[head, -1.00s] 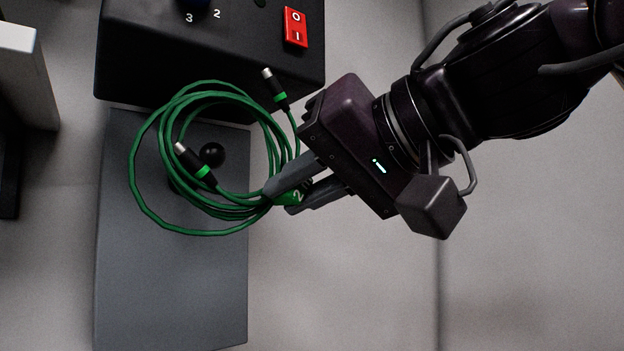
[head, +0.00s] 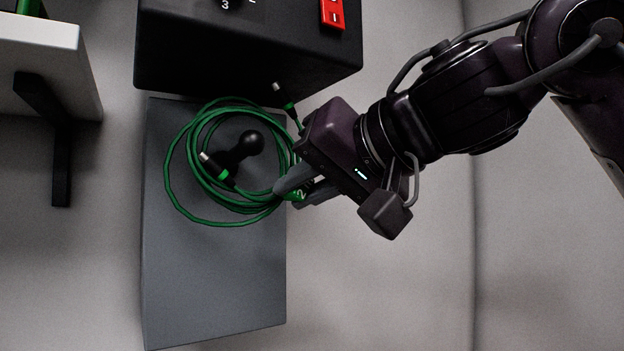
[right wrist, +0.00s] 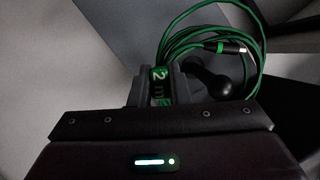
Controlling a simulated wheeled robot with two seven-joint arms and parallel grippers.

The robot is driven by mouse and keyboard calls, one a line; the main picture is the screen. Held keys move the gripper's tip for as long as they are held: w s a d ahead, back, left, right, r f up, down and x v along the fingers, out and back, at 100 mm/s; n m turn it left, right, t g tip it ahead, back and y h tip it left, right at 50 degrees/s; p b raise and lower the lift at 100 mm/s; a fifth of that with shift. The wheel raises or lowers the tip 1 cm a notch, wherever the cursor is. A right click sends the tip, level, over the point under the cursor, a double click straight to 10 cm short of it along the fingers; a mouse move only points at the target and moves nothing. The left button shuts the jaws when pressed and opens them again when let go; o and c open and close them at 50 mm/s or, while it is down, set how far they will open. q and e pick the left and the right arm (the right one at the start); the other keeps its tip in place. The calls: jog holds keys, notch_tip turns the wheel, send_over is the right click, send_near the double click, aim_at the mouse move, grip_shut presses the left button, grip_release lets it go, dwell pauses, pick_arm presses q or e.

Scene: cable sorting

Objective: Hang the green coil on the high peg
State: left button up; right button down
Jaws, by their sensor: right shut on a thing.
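The green coil (head: 222,221) is a looped cable with dark plugs and pale metal tips, in the middle of the head view. My right gripper (head: 287,190) is shut on its green tag marked 2, at the coil's right side. The black peg (head: 243,148) with a ball end stands out from a grey panel (head: 215,285); in the head view it appears inside the loop. In the right wrist view the coil (right wrist: 258,35) extends beyond the fingers (right wrist: 160,85), and the peg (right wrist: 213,76) shows beside them. Whether the coil touches the peg is unclear. My left gripper is out of view.
A black box (head: 250,50) with a red switch (head: 332,12) is above the grey panel. A white shelf (head: 50,60) on a black bracket (head: 50,140) is at the upper left. The wall right of the panel is clear.

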jog(key=w+d+x, duration=0.1)
jog(key=x, duration=0.6)
jog(key=shift+f+p, duration=0.3)
jog(key=shift+p, duration=0.1)
jog(key=shift+s+d, duration=0.1)
dwell(0.5)
jog(key=c, duration=1.3)
grip_release()
